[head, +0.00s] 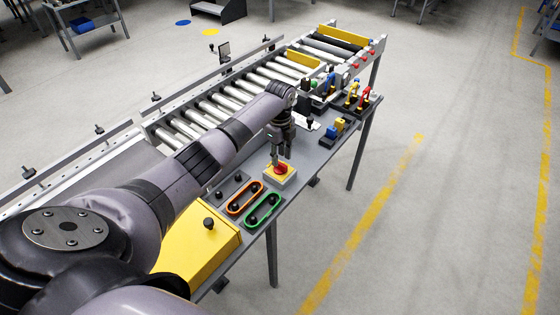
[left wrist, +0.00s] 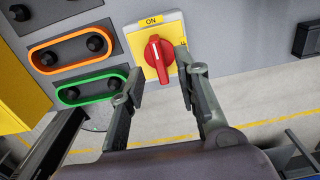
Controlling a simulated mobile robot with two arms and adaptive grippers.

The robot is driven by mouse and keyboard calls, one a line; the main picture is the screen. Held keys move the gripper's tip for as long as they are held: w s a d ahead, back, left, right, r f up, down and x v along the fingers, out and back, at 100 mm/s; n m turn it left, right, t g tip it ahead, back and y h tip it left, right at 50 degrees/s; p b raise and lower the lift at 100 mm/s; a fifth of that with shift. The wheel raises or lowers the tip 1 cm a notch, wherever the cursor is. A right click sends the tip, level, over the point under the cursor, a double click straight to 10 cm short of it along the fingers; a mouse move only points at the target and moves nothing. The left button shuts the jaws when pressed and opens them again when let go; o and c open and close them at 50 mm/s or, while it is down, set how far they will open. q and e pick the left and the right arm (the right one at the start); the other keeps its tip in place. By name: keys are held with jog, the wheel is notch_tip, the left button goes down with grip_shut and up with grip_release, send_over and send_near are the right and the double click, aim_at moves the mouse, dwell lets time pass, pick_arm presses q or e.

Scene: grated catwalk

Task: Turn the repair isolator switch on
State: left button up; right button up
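The repair isolator switch is a red rotary knob (head: 281,169) on a yellow plate, on a pale box on the grey bench. In the left wrist view the red knob (left wrist: 158,60) lies nearly lengthwise towards the ON label (left wrist: 151,21), slightly tilted. Another label at the plate's right edge is partly cut off by a finger. My left gripper (head: 282,156) is above the switch, pointing down. In the left wrist view its fingers (left wrist: 160,74) are apart, one either side of the knob's lower end, with gaps visible. My right gripper is not in view.
Beside the switch are an orange-rimmed control pair (head: 245,197) and a green-rimmed pair (head: 263,210) with black knobs. A yellow box (head: 195,243) stands nearer me. A roller conveyor (head: 235,100) runs behind. Blue, yellow and red parts (head: 358,97) stand at the bench's far end.

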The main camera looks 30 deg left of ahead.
aim_at(280, 163)
pick_arm(q)
notch_tip(280, 163, up, 8)
jog(key=shift+r, duration=0.2)
jog(key=shift+f, duration=0.1)
dwell(0.4)
